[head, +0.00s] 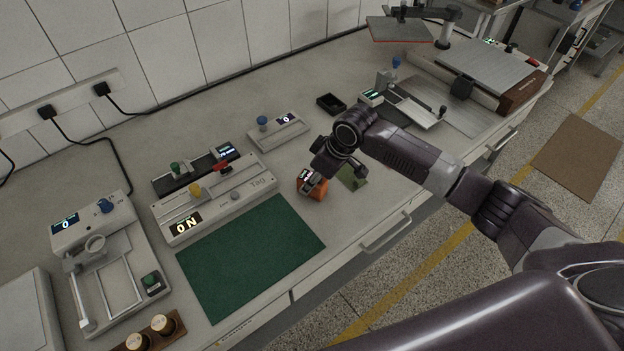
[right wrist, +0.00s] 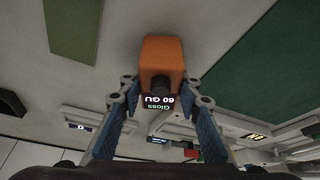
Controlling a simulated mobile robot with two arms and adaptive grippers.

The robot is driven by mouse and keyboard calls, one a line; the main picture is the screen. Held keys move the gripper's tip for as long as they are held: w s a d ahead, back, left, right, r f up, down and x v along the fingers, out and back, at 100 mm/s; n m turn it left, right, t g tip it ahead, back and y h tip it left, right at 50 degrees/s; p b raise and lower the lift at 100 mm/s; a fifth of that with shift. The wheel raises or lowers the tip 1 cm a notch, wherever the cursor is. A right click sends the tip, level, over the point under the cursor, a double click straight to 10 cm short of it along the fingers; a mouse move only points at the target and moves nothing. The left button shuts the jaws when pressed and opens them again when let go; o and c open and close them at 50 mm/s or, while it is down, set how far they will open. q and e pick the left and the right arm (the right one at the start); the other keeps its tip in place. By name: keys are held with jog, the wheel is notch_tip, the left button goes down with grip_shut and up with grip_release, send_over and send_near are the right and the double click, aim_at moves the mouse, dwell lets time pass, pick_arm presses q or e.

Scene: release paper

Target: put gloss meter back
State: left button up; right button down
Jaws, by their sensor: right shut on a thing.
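The gloss meter (head: 312,187) is a small orange box with a dark display end. In the right wrist view the gloss meter (right wrist: 162,62) shows its display reading "Gloss 60 GU". My right gripper (head: 308,178) is shut on it, with one blue-padded finger on each side; the gripper (right wrist: 162,98) also shows in the right wrist view. The meter is by the right edge of the dark green mat (head: 250,255). Its underside is hidden, so I cannot tell whether it touches the bench. My left gripper is not in view.
A small olive-green piece (head: 352,177) lies just right of the meter, partly behind my arm. A tester with "NO" on its display (head: 186,224) stands left. A small black tray (head: 330,103) sits further back. The mat is bare.

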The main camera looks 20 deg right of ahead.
jog(key=c, duration=1.4)
grip_release()
jog(key=b+v, duration=0.1)
jog(key=v, duration=1.1)
jog(key=shift+r+b, duration=0.15)
jog(key=shift+b, duration=0.2)
